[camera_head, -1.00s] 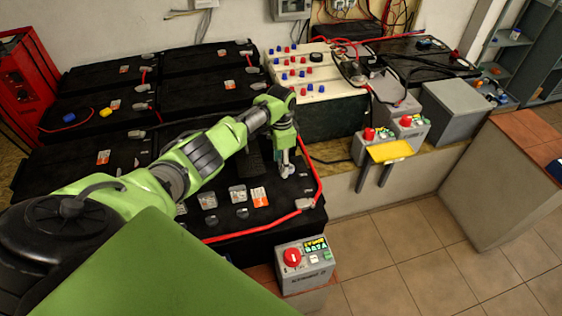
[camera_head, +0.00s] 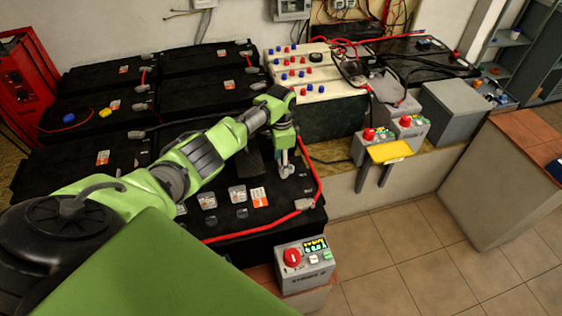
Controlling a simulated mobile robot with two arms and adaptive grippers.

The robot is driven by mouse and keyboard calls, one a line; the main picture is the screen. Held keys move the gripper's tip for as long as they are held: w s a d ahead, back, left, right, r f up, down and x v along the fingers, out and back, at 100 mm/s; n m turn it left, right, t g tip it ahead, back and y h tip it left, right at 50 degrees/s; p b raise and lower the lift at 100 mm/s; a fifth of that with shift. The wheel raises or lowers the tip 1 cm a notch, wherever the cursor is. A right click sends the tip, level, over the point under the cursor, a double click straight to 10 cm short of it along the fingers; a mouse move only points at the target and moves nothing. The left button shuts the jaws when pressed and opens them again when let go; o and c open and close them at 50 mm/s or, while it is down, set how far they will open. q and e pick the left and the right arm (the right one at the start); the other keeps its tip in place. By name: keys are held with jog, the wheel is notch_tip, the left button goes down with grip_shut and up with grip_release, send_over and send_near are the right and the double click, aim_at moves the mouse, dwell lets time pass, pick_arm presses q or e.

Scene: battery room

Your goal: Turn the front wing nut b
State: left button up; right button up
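My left arm reaches in from the left, and its gripper (camera_head: 286,170) points down onto the black battery top (camera_head: 225,222) at the front. Its fingertips are at a small metallic fitting near the red cable; the fitting is mostly covered, and I cannot make out a wing nut there. The fingers look close together, but I cannot tell whether they grip it. Another grey metallic terminal piece (camera_head: 304,203) sits on the red cable (camera_head: 262,229) at the battery's front right corner. My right gripper is not in view.
A grey control box (camera_head: 305,265) with a red knob and lit display stands in front of the battery. More black batteries (camera_head: 205,95) lie behind. A box with red and blue terminals (camera_head: 312,75) and a yellow-topped piece (camera_head: 390,151) stand to the right. Tiled floor at right is clear.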

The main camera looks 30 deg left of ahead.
pick_arm(q)
notch_tip(320, 180, up, 12)
dwell(0.6)
dwell(0.4)
